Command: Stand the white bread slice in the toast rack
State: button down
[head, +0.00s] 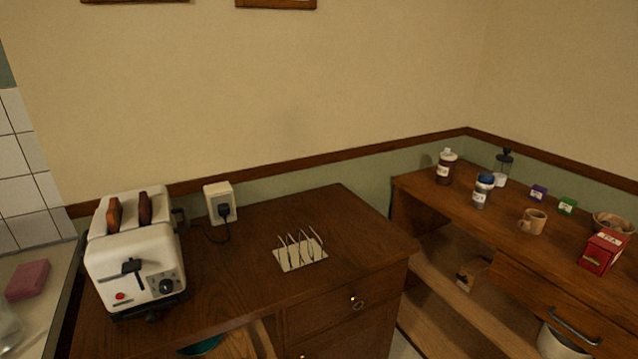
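A white toaster (138,258) stands on the left of the brown wooden counter. Two bread slices stick up from its slots: a lighter reddish-brown one (114,215) on the left and a darker brown one (146,208) on the right. No slice here looks plainly white. The toast rack (300,254), thin wire loops on a pale flat base, stands on the counter right of the toaster and looks empty. My gripper is not in view.
A wall socket (219,204) with a plugged-in cord is behind the toaster. A pink sponge (27,280) lies at far left. The counter around the rack is clear.

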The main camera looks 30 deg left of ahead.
aim_at(296, 257)
jog(key=u, duration=2.05)
jog(key=j, duration=0.1)
